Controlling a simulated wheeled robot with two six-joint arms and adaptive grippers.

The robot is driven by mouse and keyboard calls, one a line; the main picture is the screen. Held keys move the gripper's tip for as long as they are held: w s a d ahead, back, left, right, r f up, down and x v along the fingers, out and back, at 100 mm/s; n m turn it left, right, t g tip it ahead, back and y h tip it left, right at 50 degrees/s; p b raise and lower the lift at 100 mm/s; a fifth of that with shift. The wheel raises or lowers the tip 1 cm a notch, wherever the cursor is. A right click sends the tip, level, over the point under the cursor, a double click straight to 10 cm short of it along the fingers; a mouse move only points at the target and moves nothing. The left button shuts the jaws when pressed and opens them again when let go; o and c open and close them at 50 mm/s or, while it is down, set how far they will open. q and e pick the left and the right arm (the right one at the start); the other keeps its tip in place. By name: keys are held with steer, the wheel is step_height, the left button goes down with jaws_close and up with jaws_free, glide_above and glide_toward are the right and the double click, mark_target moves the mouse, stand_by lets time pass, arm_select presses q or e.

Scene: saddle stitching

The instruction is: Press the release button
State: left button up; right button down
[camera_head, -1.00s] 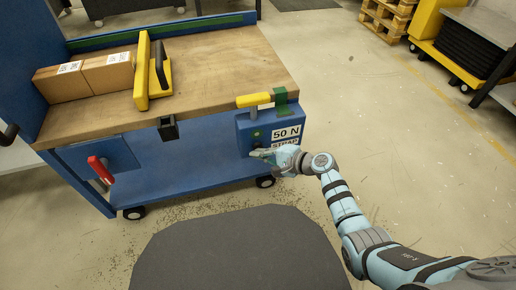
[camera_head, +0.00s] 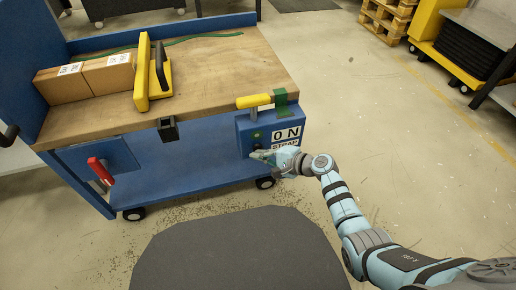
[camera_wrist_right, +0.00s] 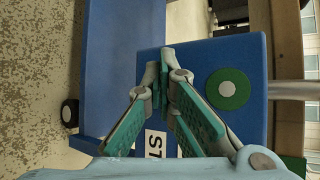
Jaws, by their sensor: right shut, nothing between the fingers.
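A blue box at the cart's front right corner carries a display (camera_head: 287,133) reading "0 N" above a "STRAP" label. In the right wrist view a round green button with a white centre (camera_wrist_right: 228,88) is on the blue face, right of my fingertips. My right gripper (camera_head: 258,154) is shut and empty, low at the box front; it also shows in the wrist view (camera_wrist_right: 166,62). I cannot tell whether the fingertips touch the box. The green strap (camera_head: 205,37) lies loose and wavy near the back of the wooden top. My left gripper is out of view.
Two cardboard boxes (camera_head: 108,72) sit on the wooden cart top (camera_head: 215,75) beside a yellow piece with a black handle (camera_head: 159,66). A yellow handle (camera_head: 254,100) is above the blue box. A red handle (camera_head: 100,170) is at the left. Open floor lies right of the cart.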

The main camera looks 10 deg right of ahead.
steer(key=shift+s+p, duration=0.35)
steer(key=shift+s, duration=0.25)
steer(key=s+p, duration=0.3)
steer(key=s, duration=0.2)
steer(key=shift+d, duration=0.2)
stand_by(0.6)
